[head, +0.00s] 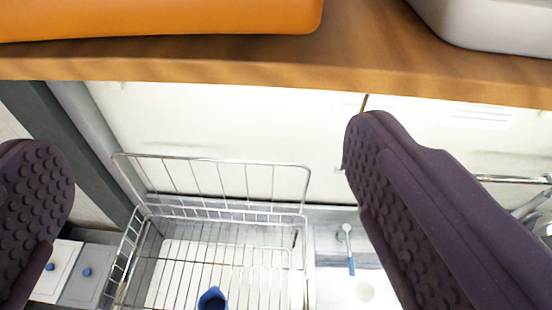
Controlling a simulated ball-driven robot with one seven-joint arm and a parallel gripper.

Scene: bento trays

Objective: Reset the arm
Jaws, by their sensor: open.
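My gripper (208,165) shows as two dark purple fingers with studded pads, one at the left edge and one at the right. The fingers stand wide apart, and nothing is between the pads. An orange object, perhaps a tray (170,15), sits on the wooden surface at the top left. A light grey object, perhaps another tray (490,22), sits at the top right. Both are cut off by the frame's top edge. The gripper touches neither of them.
The wooden surface (250,62) ends in a front edge across the top. Beyond the fingers are a wire rack (210,207), a blue item (211,299) at the bottom, and a white and blue brush-like item (348,250). Small white panels with blue knobs (58,268) are at lower left.

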